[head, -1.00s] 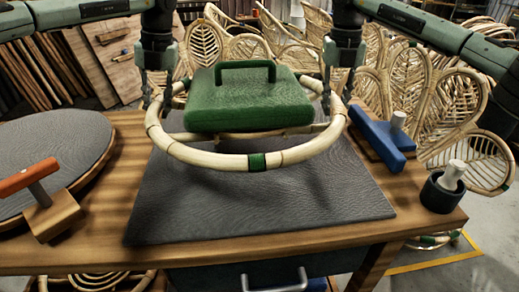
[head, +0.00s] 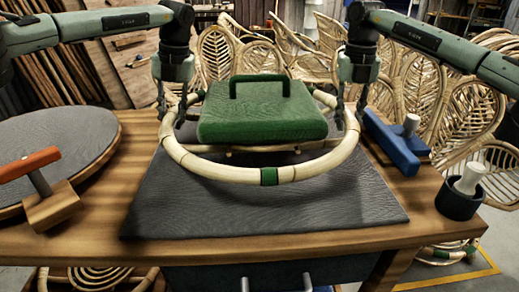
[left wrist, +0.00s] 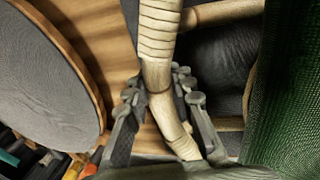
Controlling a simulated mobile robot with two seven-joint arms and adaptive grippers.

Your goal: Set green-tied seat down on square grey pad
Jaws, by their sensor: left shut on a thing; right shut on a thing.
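The green-tied seat is a round rattan ring (head: 215,169) with a green tie (head: 269,176) at its front. A green block with a handle (head: 262,112) sits on it. My left gripper (head: 172,116) is shut on the ring's left side; the left wrist view shows its fingers (left wrist: 160,110) on either side of the rattan (left wrist: 160,45). My right gripper (head: 349,112) is shut on the ring's right side. The ring looks level over the square grey pad (head: 270,215). Whether its underside touches the pad I cannot tell.
A round grey pad (head: 50,145) and an orange-handled tool (head: 45,190) are at the left of the wooden table (head: 300,245). A blue tool (head: 395,145) and a dark cup with a white peg (head: 460,195) are at the right. Rattan chair backs (head: 420,95) stand behind.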

